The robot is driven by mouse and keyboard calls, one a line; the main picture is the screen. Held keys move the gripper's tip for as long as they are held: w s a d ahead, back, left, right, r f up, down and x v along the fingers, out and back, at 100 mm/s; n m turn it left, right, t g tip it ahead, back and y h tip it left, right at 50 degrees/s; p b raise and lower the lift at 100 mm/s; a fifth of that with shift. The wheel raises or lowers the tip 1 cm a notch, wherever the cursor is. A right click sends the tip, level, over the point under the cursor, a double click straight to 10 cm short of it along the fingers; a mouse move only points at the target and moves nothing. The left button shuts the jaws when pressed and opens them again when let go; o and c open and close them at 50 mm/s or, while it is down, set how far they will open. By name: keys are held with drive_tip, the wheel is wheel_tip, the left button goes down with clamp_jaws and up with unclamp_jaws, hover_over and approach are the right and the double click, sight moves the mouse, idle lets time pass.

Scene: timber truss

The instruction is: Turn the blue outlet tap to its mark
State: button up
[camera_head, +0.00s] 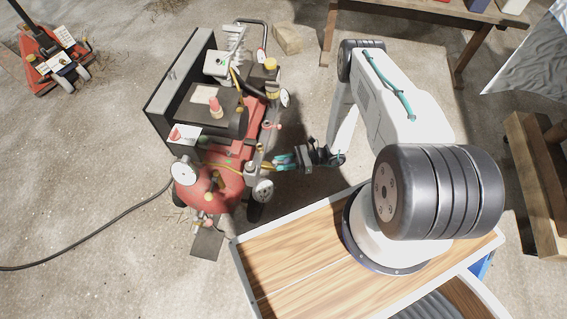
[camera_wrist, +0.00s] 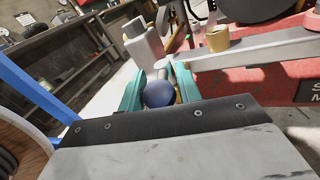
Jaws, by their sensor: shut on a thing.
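My gripper (camera_head: 284,161) reaches the near right side of a red compressor (camera_head: 222,195). In the wrist view, its teal fingers (camera_wrist: 158,88) stand on either side of a dark blue rounded knob (camera_wrist: 159,94), which I take as the blue outlet tap. The fingers are shut on this knob. The rest of the tap behind the knob is mostly hidden. In the head view the gripper covers the knob. I cannot make out the tap's mark in either view.
Gauges (camera_head: 184,171) and fittings crowd the compressor around my gripper. A grey bar (camera_wrist: 255,50) runs close to the right finger. A wooden bench (camera_head: 420,14) stands at the back, and a red pallet truck (camera_head: 52,58) at the far left. Concrete floor is open at left.

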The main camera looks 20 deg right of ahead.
drive_tip(key=n+g, duration=0.2)
drive_tip(key=g, duration=0.1)
drive_tip(key=n+g, duration=0.1)
drive_tip(key=g, duration=0.2)
drive_tip(key=n+g, duration=0.2)
drive_tip(key=g, duration=0.1)
drive_tip(key=shift+w+f+n, duration=0.2)
drive_tip(key=shift+w+n, duration=0.05)
drive_tip(key=shift+n, duration=0.05)
drive_tip(key=shift+o, duration=0.3)
drive_tip(key=n+g+h, duration=0.2)
drive_tip(key=g, duration=0.1)
drive_tip(key=w+n+g+h, duration=0.1)
drive_tip(key=n+g, duration=0.2)
drive_tip(key=g, duration=0.1)
drive_tip(key=shift+w+g+h, duration=0.2)
drive_tip(key=shift+g+h, duration=0.1)
drive_tip(key=shift+h, duration=0.1)
drive_tip(key=shift+n+h, duration=0.3)
drive_tip(key=shift+n, duration=0.1)
drive_tip(key=o, duration=0.8)
drive_tip(key=shift+w+r, duration=0.1)
drive_tip(key=shift+w, duration=0.15)
